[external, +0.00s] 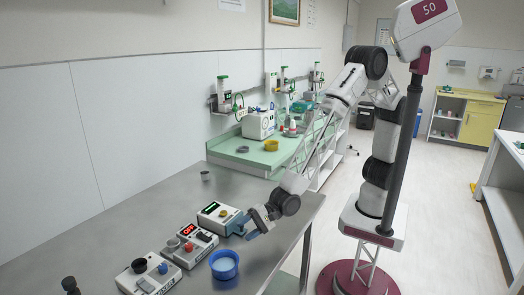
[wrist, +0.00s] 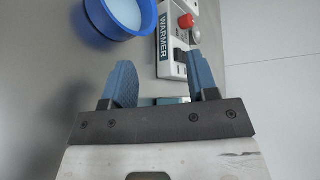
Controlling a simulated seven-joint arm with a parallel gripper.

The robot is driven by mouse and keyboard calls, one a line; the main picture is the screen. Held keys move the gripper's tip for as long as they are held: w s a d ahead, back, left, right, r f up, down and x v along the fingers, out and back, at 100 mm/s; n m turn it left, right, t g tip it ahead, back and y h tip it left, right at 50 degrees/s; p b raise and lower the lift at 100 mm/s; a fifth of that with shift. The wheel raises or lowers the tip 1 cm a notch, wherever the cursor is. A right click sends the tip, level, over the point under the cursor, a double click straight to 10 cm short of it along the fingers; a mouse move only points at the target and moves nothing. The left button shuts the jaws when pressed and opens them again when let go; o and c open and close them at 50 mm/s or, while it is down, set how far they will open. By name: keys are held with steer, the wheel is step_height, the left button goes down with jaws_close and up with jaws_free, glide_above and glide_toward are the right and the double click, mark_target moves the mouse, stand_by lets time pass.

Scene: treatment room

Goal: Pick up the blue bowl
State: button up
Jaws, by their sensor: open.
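The blue bowl (external: 224,266) stands on the grey metal table near its front edge, with a pale inside. It also shows in the wrist view (wrist: 122,18) at the top left, cut off by the frame edge. My gripper (external: 250,224) is above the table, behind and to the right of the bowl in the external view, near a white device with a blue end. In the wrist view my gripper (wrist: 162,80) has its two blue fingers apart, with nothing held between them. The bowl lies beyond the left finger, apart from it.
A device labelled WARMER (wrist: 172,45) lies ahead of the fingers. On the table stand a white device (external: 217,215), a box with a red display (external: 190,245) and a box with a black cup (external: 148,274). A small grey cup (external: 205,176) stands farther back. The table's middle is clear.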

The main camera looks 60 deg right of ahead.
steer(key=shift+m+g+y, duration=0.5)
steer(key=shift+m+y, duration=0.2)
steer(key=shift+y, duration=0.1)
steer(key=s+a+f, duration=0.1)
steer(key=s+a, duration=0.1)
steer(key=s+a+f, duration=0.1)
steer(key=s, duration=0.2)
steer(key=s+a+f, duration=0.2)
steer(key=shift+s+a, duration=0.15)
steer(key=shift+a, duration=0.15)
steer(key=shift+x, duration=1.3)
steer(key=shift+a, duration=0.15)
steer(key=shift+w+x, duration=0.15)
steer(key=shift+x, duration=1.05)
steer(key=shift+w+x, duration=0.1)
steer(key=shift+x, duration=1.15)
jaws_close()
